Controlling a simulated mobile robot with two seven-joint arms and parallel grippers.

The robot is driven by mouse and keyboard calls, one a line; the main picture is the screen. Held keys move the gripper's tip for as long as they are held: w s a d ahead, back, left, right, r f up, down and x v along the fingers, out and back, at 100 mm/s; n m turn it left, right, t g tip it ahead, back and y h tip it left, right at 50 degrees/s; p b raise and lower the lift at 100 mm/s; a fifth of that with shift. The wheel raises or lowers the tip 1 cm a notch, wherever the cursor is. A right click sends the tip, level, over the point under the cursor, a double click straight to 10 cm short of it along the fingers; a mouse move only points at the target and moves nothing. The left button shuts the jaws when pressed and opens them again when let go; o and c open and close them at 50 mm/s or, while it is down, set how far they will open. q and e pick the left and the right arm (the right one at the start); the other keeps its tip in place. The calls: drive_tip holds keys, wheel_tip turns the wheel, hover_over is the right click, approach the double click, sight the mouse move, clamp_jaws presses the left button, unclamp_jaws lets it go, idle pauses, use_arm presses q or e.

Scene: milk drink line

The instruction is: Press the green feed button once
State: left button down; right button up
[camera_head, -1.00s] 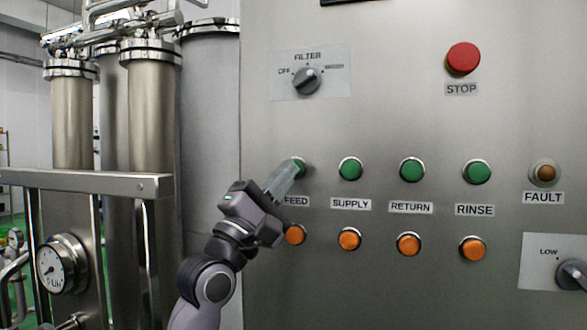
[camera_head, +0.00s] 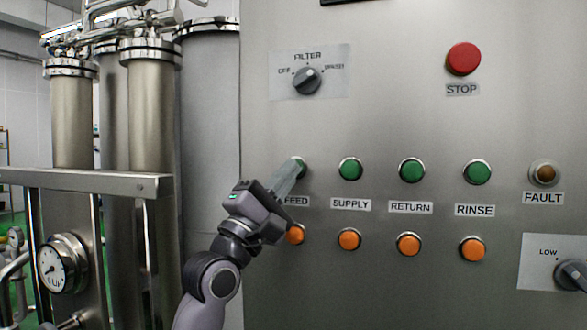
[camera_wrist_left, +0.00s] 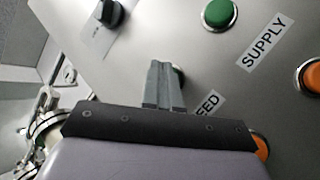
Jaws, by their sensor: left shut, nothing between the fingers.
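The green feed button (camera_head: 300,164) is on the steel panel above the FEED label (camera_head: 297,201). It is mostly hidden behind the fingertips of my left gripper (camera_head: 294,168), with only an edge of green and its ring showing. My left gripper is shut and empty, its fingers pointing at the panel. In the left wrist view the closed fingers (camera_wrist_left: 161,72) cover the feed button, and only a dark bit of its rim shows beside them. I cannot tell whether the tips touch the button or whether it is pushed in. My right gripper is not in view.
Green supply (camera_head: 350,168), return (camera_head: 412,170) and rinse (camera_head: 477,172) buttons line up to the right. An orange button (camera_head: 295,235) sits just below FEED. The red stop button (camera_head: 463,58) and filter knob (camera_head: 306,80) are higher. Steel pipework (camera_head: 150,105) stands left.

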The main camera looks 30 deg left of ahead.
use_arm(q)
drive_tip(key=shift+w+h, duration=0.2)
drive_tip(key=shift+h, duration=0.1)
drive_tip(key=shift+s, duration=0.15)
drive_tip(key=shift+s+d+p, duration=0.15)
drive_tip(key=shift+s+p, duration=0.2)
drive_tip(key=shift+s, duration=0.3)
drive_tip(key=s+p, duration=0.1)
drive_tip(key=s, duration=0.1)
drive_tip(key=s+d, duration=0.1)
drive_tip(key=s, duration=0.2)
drive_tip(key=shift+d+p, duration=0.1)
drive_tip(key=shift+p, duration=0.25)
idle(0.7)
